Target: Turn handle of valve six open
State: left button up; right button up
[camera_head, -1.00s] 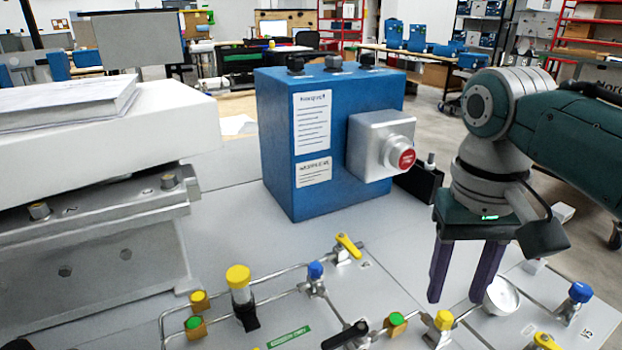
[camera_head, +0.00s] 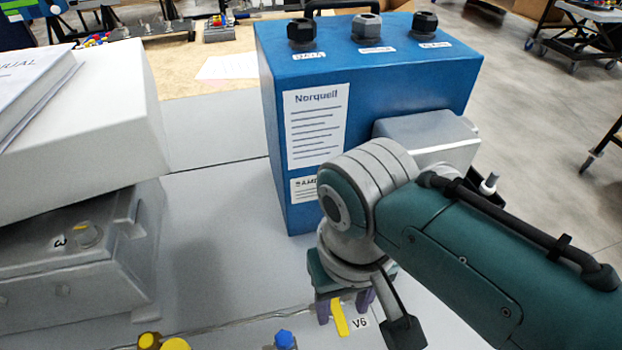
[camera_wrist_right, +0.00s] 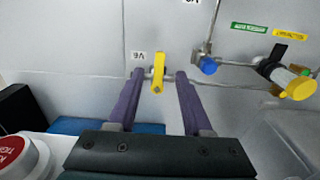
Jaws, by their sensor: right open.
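The yellow handle of valve six (camera_head: 340,318) shows at the bottom of the head view, beside its V6 label (camera_head: 360,323). My right gripper (camera_head: 343,306) points down at it, with the arm hiding part of the fingers. In the right wrist view the yellow handle (camera_wrist_right: 158,72) lies between the two purple fingertips of the open gripper (camera_wrist_right: 155,84), with gaps on both sides. No firm contact shows. The handle lies roughly in line with the fingers in that view. My left gripper is not in view.
A blue valve knob (camera_head: 285,340) and yellow knobs (camera_head: 172,343) sit to the left. In the wrist view a red button (camera_wrist_right: 14,150) is at the lower left, and a black-and-yellow valve part (camera_wrist_right: 290,82) at the right.

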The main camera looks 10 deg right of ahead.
aim_at(340, 320)
notch_tip(340, 320, down, 3)
jog(key=shift+f+b, duration=0.2)
jog(key=shift+b, duration=0.3)
jog(key=shift+c, duration=0.2)
grip_shut()
